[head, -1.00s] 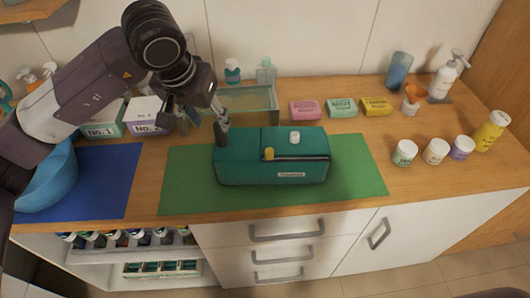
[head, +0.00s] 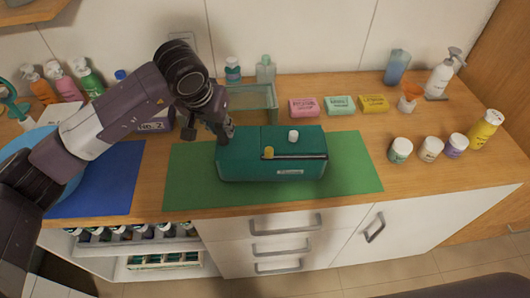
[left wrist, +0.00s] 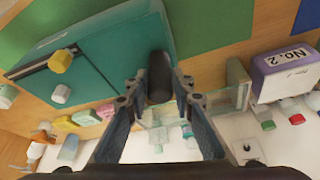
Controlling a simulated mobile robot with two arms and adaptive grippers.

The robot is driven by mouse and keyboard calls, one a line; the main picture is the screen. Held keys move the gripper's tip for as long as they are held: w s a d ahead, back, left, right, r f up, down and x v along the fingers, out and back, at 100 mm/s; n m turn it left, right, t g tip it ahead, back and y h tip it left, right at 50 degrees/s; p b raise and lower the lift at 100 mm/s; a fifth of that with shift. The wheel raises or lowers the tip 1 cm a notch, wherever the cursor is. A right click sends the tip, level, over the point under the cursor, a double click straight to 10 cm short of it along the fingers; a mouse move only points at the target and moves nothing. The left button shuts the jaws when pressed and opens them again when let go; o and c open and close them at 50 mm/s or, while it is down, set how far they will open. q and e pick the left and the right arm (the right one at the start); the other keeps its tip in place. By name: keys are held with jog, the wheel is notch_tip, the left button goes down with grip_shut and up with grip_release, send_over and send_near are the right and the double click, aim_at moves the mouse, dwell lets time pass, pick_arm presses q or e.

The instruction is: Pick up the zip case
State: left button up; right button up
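The zip case (head: 250,167) is a teal box with a white front label, a yellow knob (head: 268,153) and a white knob (head: 293,136) on top. It rests on the green mat (head: 350,160). My left gripper (head: 222,135) is at the case's left end. In the left wrist view, a dark upright handle (left wrist: 160,76) stands at the end of the case (left wrist: 115,52). My left gripper (left wrist: 158,88) has its two fingers apart, one on each side of this handle, with a gap visible. The right gripper is out of view.
A clear bin (head: 252,100) stands just behind the case. Soap boxes (head: 339,105) lie behind right, and jars (head: 430,149) stand at the right. A box marked No. 2 (head: 157,124) and a blue mat (head: 105,180) are at the left.

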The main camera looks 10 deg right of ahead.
pick_arm(q)
grip_shut()
jog(key=shift+r, duration=0.1)
jog(key=shift+w+r, duration=0.1)
jog(key=shift+r, duration=0.4)
notch_tip(320, 180, up, 19)
jog(key=b, duration=0.5)
